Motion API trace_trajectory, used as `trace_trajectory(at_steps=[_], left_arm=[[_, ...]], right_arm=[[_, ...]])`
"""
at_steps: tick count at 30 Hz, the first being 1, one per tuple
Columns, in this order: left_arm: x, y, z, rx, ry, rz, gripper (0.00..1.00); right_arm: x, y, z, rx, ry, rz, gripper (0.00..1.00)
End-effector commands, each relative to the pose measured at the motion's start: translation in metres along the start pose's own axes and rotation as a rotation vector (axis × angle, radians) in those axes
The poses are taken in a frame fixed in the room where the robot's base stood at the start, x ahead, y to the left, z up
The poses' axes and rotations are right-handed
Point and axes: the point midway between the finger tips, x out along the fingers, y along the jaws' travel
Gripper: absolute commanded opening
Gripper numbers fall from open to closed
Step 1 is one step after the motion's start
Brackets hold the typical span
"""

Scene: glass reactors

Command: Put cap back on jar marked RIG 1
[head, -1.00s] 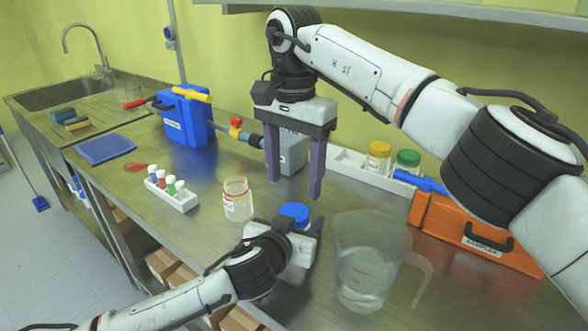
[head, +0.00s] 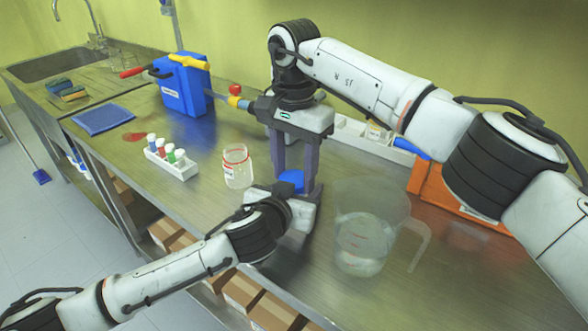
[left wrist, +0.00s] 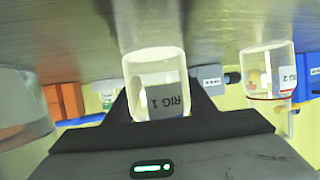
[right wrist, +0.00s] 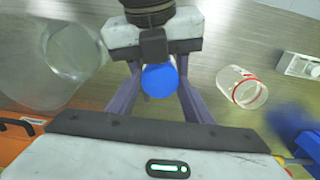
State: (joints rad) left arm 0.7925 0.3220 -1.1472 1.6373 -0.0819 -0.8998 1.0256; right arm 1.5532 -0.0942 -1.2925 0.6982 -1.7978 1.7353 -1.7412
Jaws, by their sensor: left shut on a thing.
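The jar marked RIG 1 (left wrist: 153,66) is clear, with a grey label, and stands between the fingers of my left gripper (head: 292,203), which is shut on it. Its mouth is hidden. A blue cap (head: 291,178) shows above the left gripper, at the jar's place; I cannot tell whether it is seated. My right gripper (head: 296,186) points down over it with one finger on each side. In the right wrist view the blue cap (right wrist: 160,80) lies between those fingers, which look apart from its sides.
A clear uncapped jar with a red ring (head: 237,168), marked RIG 2 in the left wrist view (left wrist: 268,75), stands to the left. A clear jug (head: 365,235) stands close on the right. A vial rack (head: 170,160), blue canister (head: 185,95) and orange case (head: 425,185) are farther off.

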Motion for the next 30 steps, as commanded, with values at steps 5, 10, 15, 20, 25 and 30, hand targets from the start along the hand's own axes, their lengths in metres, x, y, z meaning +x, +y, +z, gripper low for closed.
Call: trace_trajectory(at_steps=[5, 10, 15, 20, 25, 30], left_arm=[[0.0000, 0.0001, 0.0000, 0.001, 0.000, 0.000, 0.00], [-0.0001, 0.0001, 0.0001, 0.001, 0.000, 0.000, 0.00], [-0.0001, 0.0002, 0.0001, 0.001, 0.000, 0.001, 0.00], [-0.0001, 0.0004, 0.0001, 0.001, 0.000, 0.001, 0.00], [-0.0001, 0.0006, 0.0001, 0.001, 0.000, 0.001, 0.00], [0.0000, -0.0001, 0.0001, 0.000, 0.000, 0.000, 0.00]], right_arm=[[-0.0004, -0.0003, 0.0000, 0.000, 0.000, -0.001, 0.18], [-0.0004, -0.0003, -0.0002, 0.105, 0.001, -0.001, 0.18], [-0.0004, -0.0005, 0.0000, 0.267, 0.000, -0.002, 0.18], [-0.0004, -0.0006, 0.0001, 0.285, 0.000, -0.002, 0.18], [-0.0005, -0.0006, 0.0001, 0.283, 0.000, -0.002, 0.52], [-0.0001, -0.0002, 0.0002, 0.283, 0.000, -0.001, 0.64]])
